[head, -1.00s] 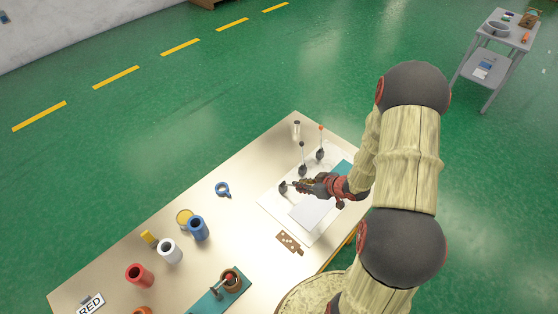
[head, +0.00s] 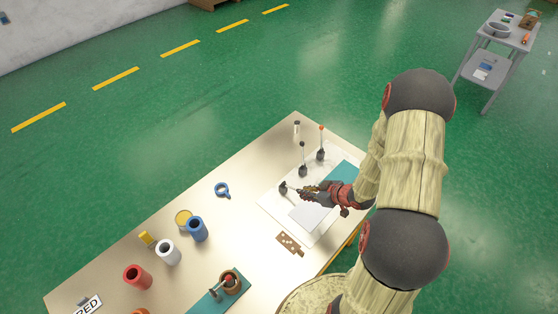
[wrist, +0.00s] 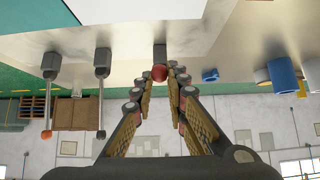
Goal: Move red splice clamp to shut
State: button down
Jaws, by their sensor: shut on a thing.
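The red splice clamp (head: 284,188) is a dark base with a short lever on the white panel (head: 272,207) in the head view. Its lever lies low, pointing right towards my gripper (head: 304,190). In the wrist view the clamp's red ball knob (wrist: 159,73) sits between the fingertips of my gripper (wrist: 158,78). The fingers are shut on the knob. The fingers hide part of the lever in the head view.
A perforated brown plate (head: 290,243), blue ring (head: 222,189) and coloured cylinders, including a blue one (head: 197,228), occupy the table.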

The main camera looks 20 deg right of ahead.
jog(key=shift+s+d+f+b, duration=0.15)
jog(key=shift+s+f+b, duration=0.2)
jog(key=shift+f, duration=0.35)
jog(key=shift+s+d+f+b, duration=0.1)
jog(key=shift+s+f+b, duration=0.2)
jog(key=shift+f, duration=0.35)
jog(key=shift+s+d+f+b, duration=0.15)
jog(key=shift+f+b, duration=0.45)
jog(key=shift+f, duration=0.4)
jog(key=shift+s+f+b, duration=0.1)
jog(key=shift+f+b, duration=0.5)
jog(key=shift+f, duration=0.35)
jog(key=shift+f+b, duration=0.35)
jog(key=shift+f, duration=0.15)
jog(key=c, duration=2.2)
grip_release()
jog(key=shift+f, duration=0.1)
jog(key=o, duration=0.5)
jog(key=shift+r, duration=0.2)
